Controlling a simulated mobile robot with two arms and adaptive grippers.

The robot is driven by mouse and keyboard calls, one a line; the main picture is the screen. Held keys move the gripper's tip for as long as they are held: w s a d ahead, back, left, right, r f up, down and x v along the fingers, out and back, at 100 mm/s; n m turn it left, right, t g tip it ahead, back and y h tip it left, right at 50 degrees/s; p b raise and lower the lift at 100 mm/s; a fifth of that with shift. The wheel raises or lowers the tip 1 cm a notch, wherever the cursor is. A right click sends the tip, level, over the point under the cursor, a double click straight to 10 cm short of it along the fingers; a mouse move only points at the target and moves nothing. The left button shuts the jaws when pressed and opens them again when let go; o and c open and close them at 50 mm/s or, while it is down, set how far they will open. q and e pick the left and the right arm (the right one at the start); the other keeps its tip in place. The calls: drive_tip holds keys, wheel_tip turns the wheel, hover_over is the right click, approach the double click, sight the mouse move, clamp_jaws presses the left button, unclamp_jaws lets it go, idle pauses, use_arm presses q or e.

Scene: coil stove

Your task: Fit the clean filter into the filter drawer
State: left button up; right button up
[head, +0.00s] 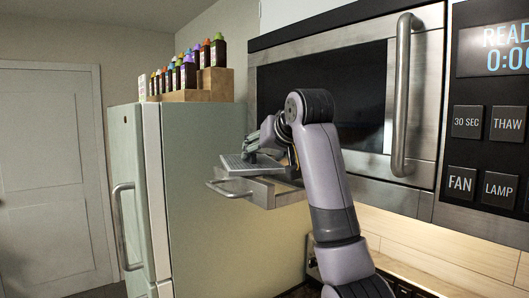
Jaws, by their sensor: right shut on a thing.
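The filter drawer (267,194) is pulled out from under the microwave, with its handle toward the left. The filter (242,163), a flat grey panel, is at the drawer's top and overhangs its left side. It looks slightly tilted; I cannot tell whether it rests on the drawer or is held just above it. My right gripper (256,152) comes from above and is shut on the filter. My own forearm and wrist hide the drawer's right part and the back of the filter. My left gripper is out of view.
The microwave (345,90) with a long vertical handle (402,95) is behind my arm. A control panel (490,110) is at the right. A fridge (200,200) stands left of the drawer, with a wooden rack (200,92) of several bottles on top. A white door (52,180) is far left.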

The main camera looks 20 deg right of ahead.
drive_tip(key=shift+w+f, duration=0.1)
drive_tip(key=shift+f, duration=0.25)
drive_tip(key=o, duration=1.6)
drive_tip(key=shift+r, duration=0.1)
drive_tip(key=shift+r, duration=0.35)
drive_tip(key=b+v, duration=0.4)
drive_tip(key=v, duration=0.8)
drive_tip(key=shift+b, duration=0.3)
